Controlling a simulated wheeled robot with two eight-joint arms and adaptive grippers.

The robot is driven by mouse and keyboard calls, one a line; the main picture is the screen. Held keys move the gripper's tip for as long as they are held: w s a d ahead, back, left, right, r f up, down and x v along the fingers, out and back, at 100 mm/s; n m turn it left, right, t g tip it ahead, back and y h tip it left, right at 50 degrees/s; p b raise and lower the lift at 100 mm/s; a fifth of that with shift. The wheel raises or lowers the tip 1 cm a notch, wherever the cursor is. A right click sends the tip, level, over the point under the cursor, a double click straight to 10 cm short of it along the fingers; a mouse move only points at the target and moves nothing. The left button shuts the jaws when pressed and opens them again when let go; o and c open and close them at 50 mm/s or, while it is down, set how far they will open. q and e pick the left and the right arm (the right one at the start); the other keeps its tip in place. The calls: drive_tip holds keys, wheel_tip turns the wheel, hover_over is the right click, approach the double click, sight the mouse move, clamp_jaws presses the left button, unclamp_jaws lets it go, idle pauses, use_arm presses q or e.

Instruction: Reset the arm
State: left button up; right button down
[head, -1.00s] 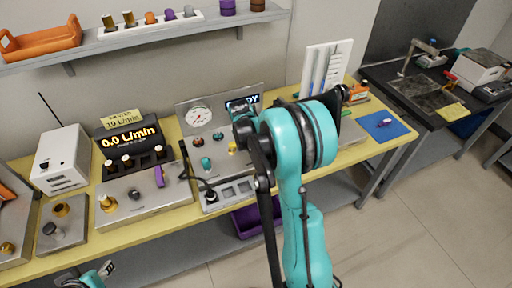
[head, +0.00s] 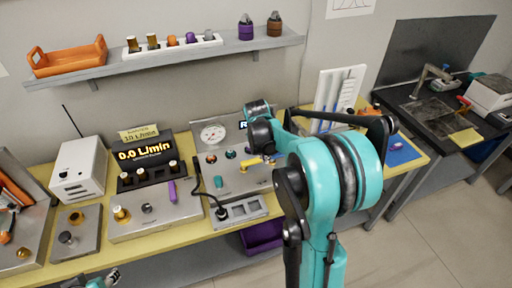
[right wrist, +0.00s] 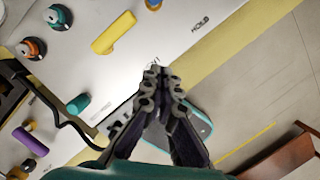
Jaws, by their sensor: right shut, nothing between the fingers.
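My right arm (head: 345,170), teal and black, rises in the front of the head view, its wrist (head: 260,130) before the middle instrument panel. In the right wrist view my right gripper (right wrist: 160,75) is shut and empty, its fingertips together over the panel near the "HOLD" label; I cannot tell whether they touch it. In the head view its fingers are mostly hidden by the arm. My left gripper (head: 108,276) shows only partly at the bottom left edge, low in front of the bench, too small to read.
The yellow bench (head: 75,268) carries the gauge panel (head: 237,160) with a yellow handle (right wrist: 113,33) and teal knob (right wrist: 78,104). A flow meter (head: 145,155) and white box (head: 78,170) stand left. A shelf (head: 200,53) holds an orange tray (head: 68,58). Floor at right is clear.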

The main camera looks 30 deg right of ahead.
drive_tip(key=s+a+r+m+t+y+b, duration=0.1)
drive_tip(key=s+a+m+t, duration=0.2)
drive_tip(key=s+a+m, duration=0.5)
drive_tip(key=s+a+r+m+t+y+b, duration=0.1)
drive_tip(key=s+a+r+m+t+b, duration=0.1)
drive_tip(key=s+a+m, duration=0.6)
drive_tip(key=a+m+t, duration=0.1)
drive_tip(key=a+m, duration=0.4)
drive_tip(key=m, duration=0.2)
drive_tip(key=shift+s+a+r+y, duration=0.25)
drive_tip(key=shift+s+a+y, duration=0.05)
drive_tip(key=shift+s+a, duration=0.05)
